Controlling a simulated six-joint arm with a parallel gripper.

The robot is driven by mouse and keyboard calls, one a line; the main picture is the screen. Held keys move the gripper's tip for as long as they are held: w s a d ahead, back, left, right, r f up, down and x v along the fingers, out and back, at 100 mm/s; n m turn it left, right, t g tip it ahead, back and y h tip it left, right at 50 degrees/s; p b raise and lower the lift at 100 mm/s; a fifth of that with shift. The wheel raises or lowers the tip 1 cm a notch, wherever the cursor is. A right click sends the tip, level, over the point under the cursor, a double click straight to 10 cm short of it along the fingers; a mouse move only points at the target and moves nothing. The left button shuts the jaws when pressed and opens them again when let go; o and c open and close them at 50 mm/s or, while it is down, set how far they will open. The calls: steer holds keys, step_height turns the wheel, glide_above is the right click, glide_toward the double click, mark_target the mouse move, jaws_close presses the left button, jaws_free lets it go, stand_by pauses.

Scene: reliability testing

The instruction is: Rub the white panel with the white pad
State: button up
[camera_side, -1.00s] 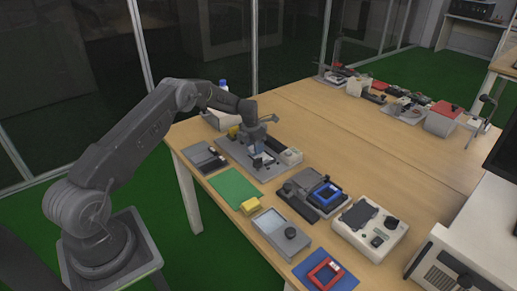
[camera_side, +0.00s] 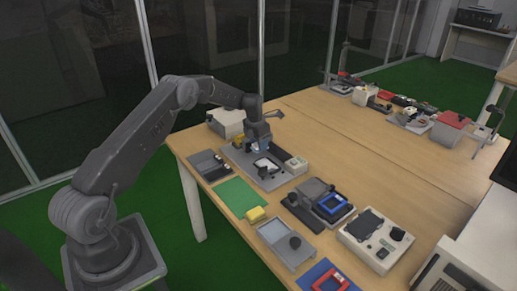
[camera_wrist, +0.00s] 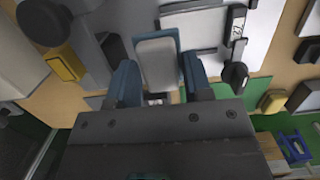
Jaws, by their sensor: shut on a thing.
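My gripper (camera_side: 261,147) is over the grey fixture plate (camera_side: 243,164), near the far left edge of the white panel (camera_side: 267,164) in the side view. In the wrist view, the blue fingers of my gripper (camera_wrist: 160,82) are shut on the white pad (camera_wrist: 157,62), which sits between them. The white panel also shows in the wrist view (camera_wrist: 190,32), partly behind the pad, with a black clamp at its side. I cannot tell whether the pad touches the panel.
A green mat (camera_side: 240,198), a yellow block (camera_side: 256,215) and a grey tray with a knob (camera_side: 281,243) lie nearer the front. A blue-framed device (camera_side: 332,205) and a white control box (camera_side: 375,239) stand to the right.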

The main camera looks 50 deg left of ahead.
steer(key=shift+r, duration=0.35)
steer(key=shift+r, duration=1.5)
